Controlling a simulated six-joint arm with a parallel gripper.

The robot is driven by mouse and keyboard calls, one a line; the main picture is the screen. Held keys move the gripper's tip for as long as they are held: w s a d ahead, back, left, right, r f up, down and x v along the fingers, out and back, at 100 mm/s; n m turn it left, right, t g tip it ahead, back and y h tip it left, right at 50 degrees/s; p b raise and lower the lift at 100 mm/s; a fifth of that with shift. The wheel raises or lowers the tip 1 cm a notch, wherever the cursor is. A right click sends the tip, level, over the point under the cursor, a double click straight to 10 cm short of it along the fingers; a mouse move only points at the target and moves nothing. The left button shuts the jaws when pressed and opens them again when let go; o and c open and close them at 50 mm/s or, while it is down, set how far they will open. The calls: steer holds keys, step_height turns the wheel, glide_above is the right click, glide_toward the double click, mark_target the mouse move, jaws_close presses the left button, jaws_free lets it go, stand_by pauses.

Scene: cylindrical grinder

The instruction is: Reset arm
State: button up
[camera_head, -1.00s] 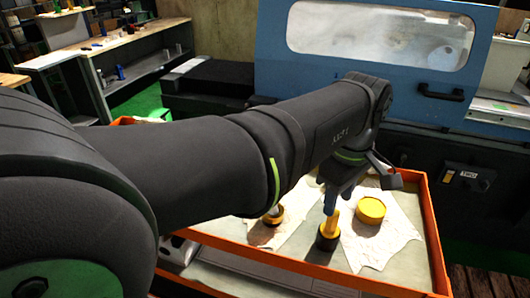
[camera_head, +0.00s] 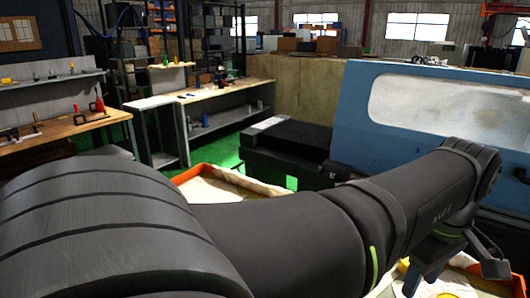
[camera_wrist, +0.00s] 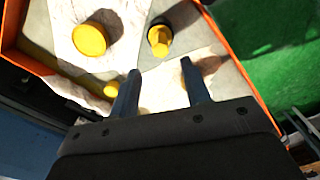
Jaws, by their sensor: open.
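My gripper (camera_wrist: 160,70) is open, with nothing between its two fingers, above an orange-rimmed tray (camera_wrist: 28,62). In the wrist view, a yellow part with a black end (camera_wrist: 159,38) lies beyond the fingertips. A round yellow part (camera_wrist: 90,39) sits on a white sheet to the left. Another small yellow part (camera_wrist: 111,90) is partly hidden by the left finger. In the head view, my arm crosses the lower half and covers much of the tray (camera_head: 200,172). My gripper is cut off by the bottom edge there.
The blue grinder (camera_head: 385,135) with its window stands at the right, behind my arm. A black machine part (camera_head: 283,150) is left of it. Workbenches (camera_head: 85,122) stand at the left. Green floor (camera_wrist: 250,90) shows beside the tray in the wrist view.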

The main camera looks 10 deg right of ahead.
step_height(320, 180, down, 11)
steer(key=shift+r, duration=0.6)
